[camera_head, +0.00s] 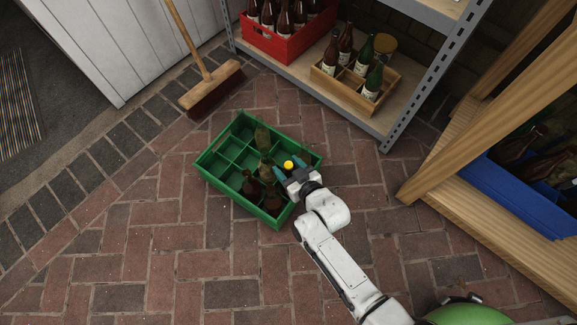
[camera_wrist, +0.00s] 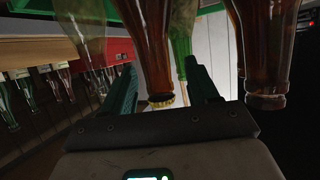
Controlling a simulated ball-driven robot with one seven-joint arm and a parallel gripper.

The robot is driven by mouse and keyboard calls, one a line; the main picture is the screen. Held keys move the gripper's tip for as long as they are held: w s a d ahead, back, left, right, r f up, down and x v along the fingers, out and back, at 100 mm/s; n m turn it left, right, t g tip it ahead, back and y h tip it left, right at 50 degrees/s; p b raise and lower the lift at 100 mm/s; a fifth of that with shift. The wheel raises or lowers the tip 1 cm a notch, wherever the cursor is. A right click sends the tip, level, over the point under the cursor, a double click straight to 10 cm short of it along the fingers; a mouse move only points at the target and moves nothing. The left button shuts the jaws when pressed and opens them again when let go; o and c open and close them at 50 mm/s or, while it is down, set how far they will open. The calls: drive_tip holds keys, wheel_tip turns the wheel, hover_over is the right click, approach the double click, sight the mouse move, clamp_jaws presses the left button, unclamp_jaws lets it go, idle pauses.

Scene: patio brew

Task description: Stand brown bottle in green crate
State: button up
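The green crate (camera_head: 222,187) sits on the brick floor, divided into cells. Two brown bottles (camera_head: 252,186) stand at its near end, and greenish bottles (camera_head: 262,138) stand farther back. My gripper (camera_head: 291,167) is over the crate's right side. Its fingers are on either side of a yellow-capped brown bottle (camera_head: 288,164); gaps show beside the cap. The wrist view, upside down, shows this bottle's brown neck (camera_wrist: 157,50) between my fingers (camera_wrist: 163,85). Its body is hidden in the head view, so I cannot tell what its base rests on. Another brown bottle (camera_wrist: 266,55) is close beside.
A metal shelf behind holds a red crate (camera_head: 283,45) and a wooden crate (camera_head: 345,90) of bottles. A broom (camera_head: 210,85) stands at back left. A wooden shelf at right holds a blue crate (camera_head: 525,190). Brick floor in front and left is clear.

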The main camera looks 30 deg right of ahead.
drive_tip(key=shift+r, duration=0.2)
drive_tip(key=shift+s+r+p, duration=0.1)
drive_tip(key=shift+s+p, duration=0.15)
drive_tip(key=shift+p, duration=0.05)
drive_tip(key=p+v, duration=0.4)
drive_tip(key=v, duration=0.7)
drive_tip(key=shift+s+p, duration=0.2)
drive_tip(key=shift+p, duration=0.2)
drive_tip(key=shift+d+r, duration=0.1)
drive_tip(key=shift+d, duration=0.05)
drive_tip(key=s+d+r+g, duration=0.7)
drive_tip(key=s+r+g, duration=0.5)
drive_tip(key=shift+d+r+m+g, duration=0.2)
drive_tip(key=shift+r+m+g, duration=0.1)
drive_tip(key=shift+r, duration=0.05)
